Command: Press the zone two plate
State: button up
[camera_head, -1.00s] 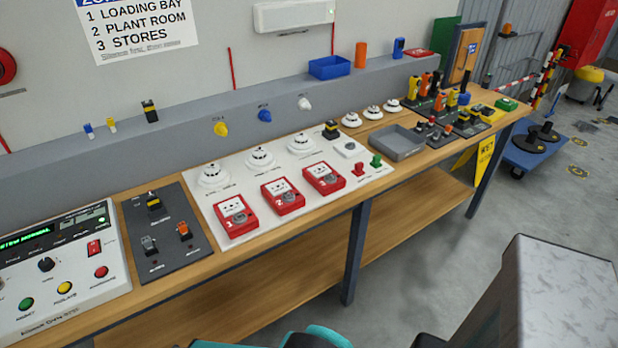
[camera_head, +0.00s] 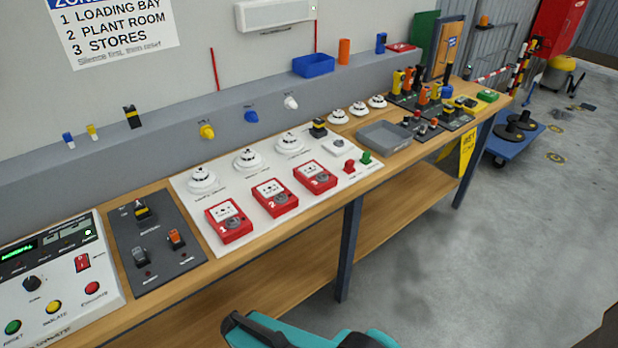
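Three red call points stand in a row on a white board (camera_head: 252,246) on the bench. The middle one, the zone two call point (camera_head: 290,204), is marked 2 and has a white upper plate (camera_head: 268,187) and a round grey part below it. The zone one call point (camera_head: 238,236) is to its left and the zone three call point (camera_head: 329,183) to its right. Nothing covers or touches the middle one. A teal and black part of my arm shows at the bottom edge, well in front of the bench. My gripper's fingers are not seen.
White detectors (camera_head: 248,160) stand behind the call points. A dark switch panel (camera_head: 180,262) and a white control panel (camera_head: 60,285) lie to the left. A grey tray (camera_head: 384,136) and several small controls are to the right. The floor (camera_head: 430,270) before the bench is clear.

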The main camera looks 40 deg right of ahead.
aim_at(269, 188)
jog(key=u, duration=0.4)
jog(key=k, duration=0.15)
jog(key=z, duration=1.55)
jog(key=k, duration=0.9)
jog(key=u, duration=0.2)
jog(key=i, duration=0.75)
jog(key=z, duration=0.05)
